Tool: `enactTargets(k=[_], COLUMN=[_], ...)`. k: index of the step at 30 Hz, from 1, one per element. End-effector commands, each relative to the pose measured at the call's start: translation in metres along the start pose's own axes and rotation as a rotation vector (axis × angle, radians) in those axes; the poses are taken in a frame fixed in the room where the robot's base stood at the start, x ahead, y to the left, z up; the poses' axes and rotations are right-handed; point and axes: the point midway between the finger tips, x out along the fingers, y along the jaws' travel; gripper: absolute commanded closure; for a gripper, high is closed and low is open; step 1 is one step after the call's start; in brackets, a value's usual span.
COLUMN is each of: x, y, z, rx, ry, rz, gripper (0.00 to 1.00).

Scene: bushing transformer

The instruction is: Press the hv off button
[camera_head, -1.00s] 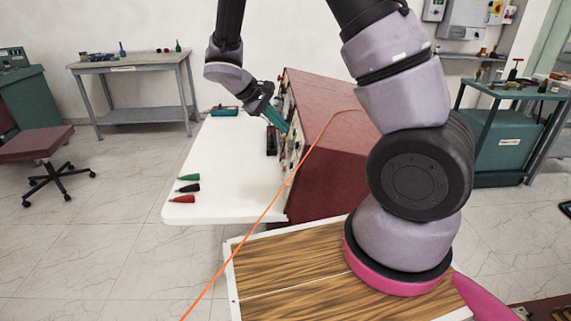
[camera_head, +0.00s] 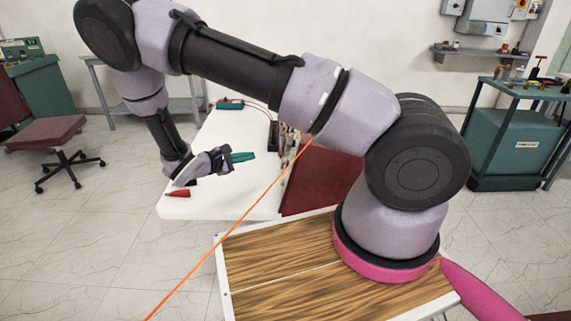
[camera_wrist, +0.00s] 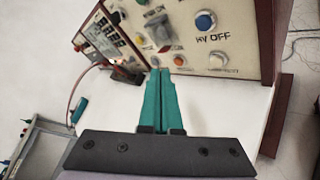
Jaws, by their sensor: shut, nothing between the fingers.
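The red control box (camera_head: 318,182) stands on the white table, its front panel facing left. In the wrist view the cream panel (camera_wrist: 240,62) carries the printed label "HV OFF" (camera_wrist: 213,38). A blue round button (camera_wrist: 205,21) is just above the label and a pale round button (camera_wrist: 217,60) just below it. My gripper (camera_head: 252,156) is shut and empty, its teal fingers pointing at the panel with a gap between. In the wrist view the fingertips (camera_wrist: 160,71) overlap the panel's lower edge, left of the label, near an orange knob (camera_wrist: 179,61).
The white table (camera_head: 238,203) is mostly clear left of the box. A teal device (camera_head: 229,104) with a red cable lies at the far end. An orange line (camera_head: 222,232) crosses in front of the box.

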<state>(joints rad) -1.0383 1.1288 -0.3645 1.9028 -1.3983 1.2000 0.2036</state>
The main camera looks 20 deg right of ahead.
Motion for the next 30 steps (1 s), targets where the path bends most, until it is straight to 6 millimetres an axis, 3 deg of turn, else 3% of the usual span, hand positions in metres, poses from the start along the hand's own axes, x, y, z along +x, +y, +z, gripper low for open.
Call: enactTargets(k=[10, 30], x=[0.006, 0.059], y=[-0.004, -0.044], z=[0.005, 0.043], rx=[0.0, 0.0], ry=[0.0, 0.0], rz=[-0.002, -0.003], gripper=[1.0, 1.0])
